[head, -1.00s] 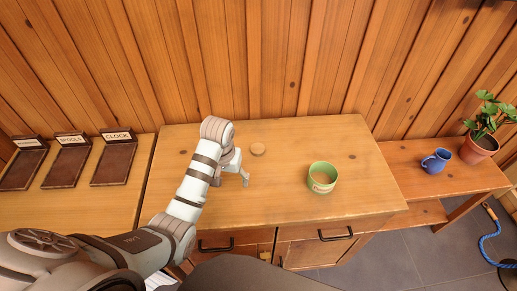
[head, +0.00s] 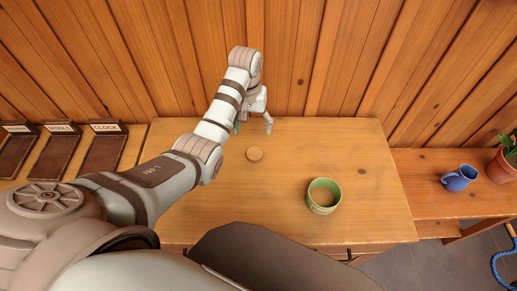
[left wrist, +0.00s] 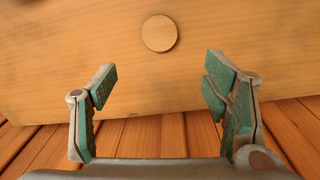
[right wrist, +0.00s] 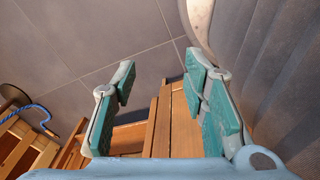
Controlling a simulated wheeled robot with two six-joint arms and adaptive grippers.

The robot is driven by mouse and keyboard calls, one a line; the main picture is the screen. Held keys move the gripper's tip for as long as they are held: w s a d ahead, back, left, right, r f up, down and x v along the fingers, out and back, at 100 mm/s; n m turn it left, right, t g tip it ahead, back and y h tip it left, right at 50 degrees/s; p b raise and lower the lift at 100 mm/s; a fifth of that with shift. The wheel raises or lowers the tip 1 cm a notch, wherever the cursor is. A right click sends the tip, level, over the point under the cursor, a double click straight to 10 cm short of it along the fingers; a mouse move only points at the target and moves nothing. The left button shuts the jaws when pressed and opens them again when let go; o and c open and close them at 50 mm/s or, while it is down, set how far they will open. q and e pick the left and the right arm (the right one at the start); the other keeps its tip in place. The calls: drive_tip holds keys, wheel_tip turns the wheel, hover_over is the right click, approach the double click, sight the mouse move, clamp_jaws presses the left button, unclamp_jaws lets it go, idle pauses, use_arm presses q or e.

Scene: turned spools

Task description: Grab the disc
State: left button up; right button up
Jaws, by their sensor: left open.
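The disc (head: 255,154) is a small round flat piece of plain light wood lying on the wooden cabinet top. It also shows in the left wrist view (left wrist: 160,33), at the top middle, beyond the spread fingertips. My left gripper (head: 253,126) is open and empty, above the back part of the top, on the wall side of the disc and apart from it. Its fingers also show in the left wrist view (left wrist: 162,78). My right gripper (right wrist: 160,72) is open and empty over the floor, outside the head view.
A green bowl (head: 323,196) stands right of the disc. Labelled dark trays (head: 104,152) lie at the left. A blue mug (head: 459,178) and a potted plant (head: 504,164) stand on a lower bench at the right. The plank wall (head: 330,60) closes off the back.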

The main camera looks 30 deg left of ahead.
use_arm(q)
hover_over(254, 153)
drive_tip(key=f, duration=0.5)
drive_tip(key=shift+s+b, duration=0.2)
drive_tip(key=shift+b, duration=0.2)
drive_tip(key=f, duration=0.4)
drive_tip(key=f+b, duration=0.1)
drive_tip(key=f, duration=0.1)
drive_tip(key=shift+w+d, duration=0.1)
drive_tip(key=shift+w, duration=0.2)
drive_tip(key=shift+s+r, duration=0.1)
drive_tip(key=shift+s, duration=0.1)
drive_tip(key=shift+c, duration=1)
drive_tip(key=c, duration=0.8)
use_arm(e)
drive_tip(key=shift+s+f, duration=0.85)
drive_tip(key=shift+f, duration=0.25)
